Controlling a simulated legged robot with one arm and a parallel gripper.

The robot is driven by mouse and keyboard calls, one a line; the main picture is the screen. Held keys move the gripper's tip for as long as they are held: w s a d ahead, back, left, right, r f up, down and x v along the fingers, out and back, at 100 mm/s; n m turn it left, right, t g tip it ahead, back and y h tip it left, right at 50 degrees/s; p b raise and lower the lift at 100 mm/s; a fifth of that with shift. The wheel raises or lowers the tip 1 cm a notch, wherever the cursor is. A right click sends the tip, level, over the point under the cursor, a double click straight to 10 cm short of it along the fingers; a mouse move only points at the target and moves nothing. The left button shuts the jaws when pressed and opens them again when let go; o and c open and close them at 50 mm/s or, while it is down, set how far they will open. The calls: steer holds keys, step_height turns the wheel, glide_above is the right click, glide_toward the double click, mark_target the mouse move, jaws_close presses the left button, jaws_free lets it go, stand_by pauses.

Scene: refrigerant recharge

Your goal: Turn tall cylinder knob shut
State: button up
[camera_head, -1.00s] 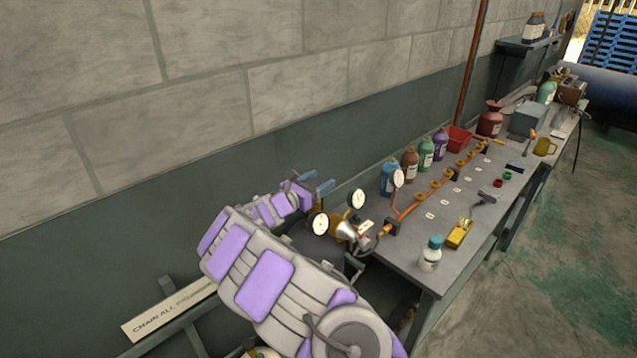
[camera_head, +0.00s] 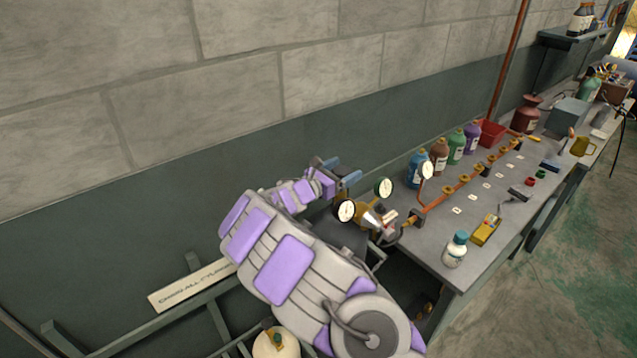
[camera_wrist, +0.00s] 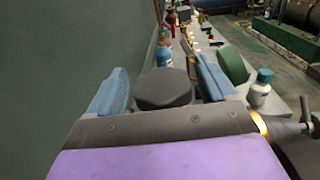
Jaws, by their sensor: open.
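My gripper (camera_head: 343,171) is open in the head view, its blue fingers held up by the wall, left of the bench and above the gauges. In the wrist view, its two blue fingers (camera_wrist: 160,66) stand apart on either side of a dark grey, many-sided, flat-topped piece (camera_wrist: 163,88). I cannot tell whether this piece is the tall cylinder's knob or whether the fingers touch it. The tall cylinder's body is not clearly seen; my arm covers that area in the head view. A pale rounded cylinder top (camera_head: 275,343) shows low beside my arm.
The bench (camera_head: 455,268) holds a white bottle (camera_head: 455,249), a yellow meter (camera_head: 486,231) and coloured bottles. The wall (camera_head: 150,240) is close on the left.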

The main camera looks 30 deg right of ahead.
steer(key=s+a+p, duration=0.2)
steer(key=a, duration=1.4)
